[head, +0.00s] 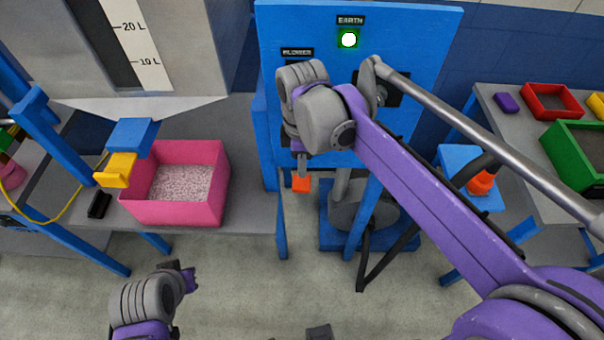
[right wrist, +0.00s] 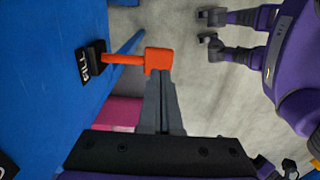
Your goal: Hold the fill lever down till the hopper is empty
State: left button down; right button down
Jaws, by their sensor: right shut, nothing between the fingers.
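The orange fill lever (right wrist: 124,59) sticks out from the blue panel (head: 405,25) beside a black FILL plate (right wrist: 88,63). Its block-shaped end also shows in the head view (head: 301,184). My right gripper (right wrist: 160,82) is shut and empty, its fingertips right at the lever's block end; they appear to touch it. In the head view the right gripper (head: 301,168) is just above the block. The grey hopper (head: 190,45) with a litre scale stands upper left; its fill level is unclear. My left gripper (head: 189,276) hangs low at left, away from the lever.
A pink bin (head: 215,200) holding pale grains stands on the grey table below the hopper. A green-framed lamp (head: 348,40) is lit under EARTH. Beside FLOWER, my right arm blocks the view. Coloured trays, including a red one (head: 552,101), are at right.

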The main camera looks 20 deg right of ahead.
aim_at(302, 184)
jog(key=shift+f, duration=1.7)
jog(key=f+t, duration=0.1)
jog(key=s+f+t+b, duration=0.1)
jog(key=f, duration=0.1)
jog(key=shift+a+h, duration=0.15)
jog(key=shift+h, duration=0.15)
jog(key=shift+r, duration=0.15)
jog(key=shift+w, duration=0.15)
dwell(5.4)
